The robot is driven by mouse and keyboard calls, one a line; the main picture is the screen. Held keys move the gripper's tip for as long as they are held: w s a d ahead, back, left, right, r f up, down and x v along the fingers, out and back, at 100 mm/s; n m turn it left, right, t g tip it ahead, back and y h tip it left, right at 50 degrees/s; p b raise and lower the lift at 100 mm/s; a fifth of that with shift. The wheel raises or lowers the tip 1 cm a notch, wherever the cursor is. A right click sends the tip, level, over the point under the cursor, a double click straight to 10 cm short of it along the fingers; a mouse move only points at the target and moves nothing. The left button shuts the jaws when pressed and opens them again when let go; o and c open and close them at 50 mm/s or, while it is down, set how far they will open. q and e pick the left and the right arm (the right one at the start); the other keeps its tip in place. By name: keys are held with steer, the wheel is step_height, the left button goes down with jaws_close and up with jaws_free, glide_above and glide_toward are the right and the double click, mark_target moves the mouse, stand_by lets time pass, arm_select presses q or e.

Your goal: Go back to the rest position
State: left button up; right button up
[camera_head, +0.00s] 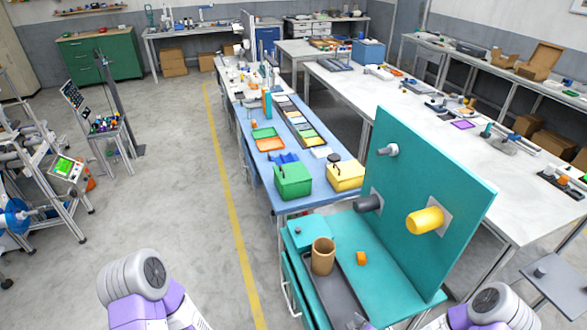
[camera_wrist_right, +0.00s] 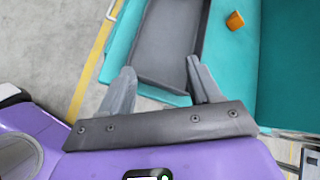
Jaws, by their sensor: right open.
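My right gripper (camera_wrist_right: 160,68) shows in the right wrist view with its two grey fingers spread apart and nothing between them. It is above the front edge of the teal stand, near the dark grey tray (camera_wrist_right: 172,38). In the head view only arm links of mine show at the bottom edge, and my left gripper is out of the picture. The teal stand (camera_head: 395,285) has an upright panel (camera_head: 430,190). A yellow cylinder (camera_head: 425,220), a dark grey cylinder (camera_head: 369,203) and a small light grey peg (camera_head: 387,150) stick out from the panel.
A brown cylinder (camera_head: 323,256) stands upright at the far end of the tray. A small orange piece (camera_head: 361,258) lies on the stand beside it. A blue table (camera_head: 300,203) behind holds a green box (camera_head: 292,180) and a yellow box (camera_head: 345,175).

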steer(key=s+a+f+n+g+b, duration=0.3)
steer(key=s+n, duration=0.4)
steer(key=n, duration=0.4)
steer(key=s+a+f+n+g+y+b, duration=0.1)
steer(key=s+a+f+n+g+b, duration=0.2)
steer(key=n, duration=0.8)
steer(key=s+a+f+g, duration=0.2)
steer(key=s+f+g, duration=0.1)
steer(key=s, duration=0.1)
steer(key=shift+a+f+y, duration=0.15)
steer(key=shift+a+y, duration=0.1)
steer(key=shift+y, duration=0.05)
